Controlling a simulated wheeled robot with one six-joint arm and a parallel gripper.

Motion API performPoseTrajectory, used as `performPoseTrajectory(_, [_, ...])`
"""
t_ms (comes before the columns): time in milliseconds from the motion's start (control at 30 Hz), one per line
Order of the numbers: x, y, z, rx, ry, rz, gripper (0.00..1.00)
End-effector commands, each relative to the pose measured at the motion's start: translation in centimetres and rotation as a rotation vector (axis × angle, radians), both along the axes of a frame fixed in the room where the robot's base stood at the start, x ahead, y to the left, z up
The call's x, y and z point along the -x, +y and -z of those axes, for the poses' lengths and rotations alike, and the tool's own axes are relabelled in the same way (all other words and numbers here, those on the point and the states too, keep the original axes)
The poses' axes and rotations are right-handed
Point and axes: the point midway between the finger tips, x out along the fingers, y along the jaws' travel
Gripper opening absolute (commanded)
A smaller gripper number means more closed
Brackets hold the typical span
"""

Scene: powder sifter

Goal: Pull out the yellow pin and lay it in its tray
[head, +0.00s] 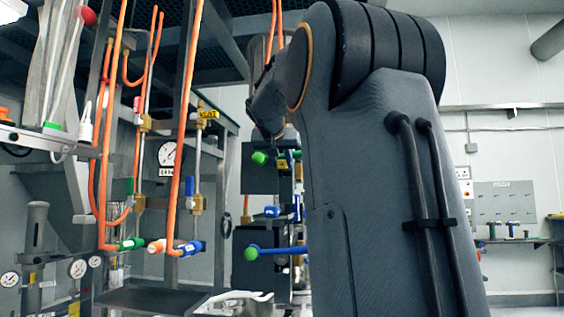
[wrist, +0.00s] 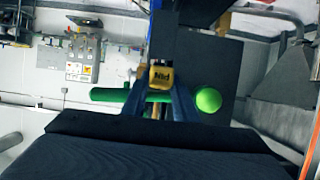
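In the head view my arm hides the gripper, and I cannot make out the pin there. I cannot identify the pin's tray in either view.
A green ball knob (wrist: 208,99) sits close to the right finger, and a green bar (wrist: 115,95) lies at the left. In the head view, green knobs (head: 260,158) stick out beside my arm. Orange hoses (head: 190,90) and a gauge (head: 170,152) are at the left.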

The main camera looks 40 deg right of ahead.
Motion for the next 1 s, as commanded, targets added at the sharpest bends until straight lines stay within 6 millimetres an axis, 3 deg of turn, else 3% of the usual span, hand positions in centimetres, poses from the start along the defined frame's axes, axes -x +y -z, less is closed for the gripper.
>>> performPoseTrajectory(1000, [1.2,1.5,0.0,0.001,-0.002,-0.001,0.02])
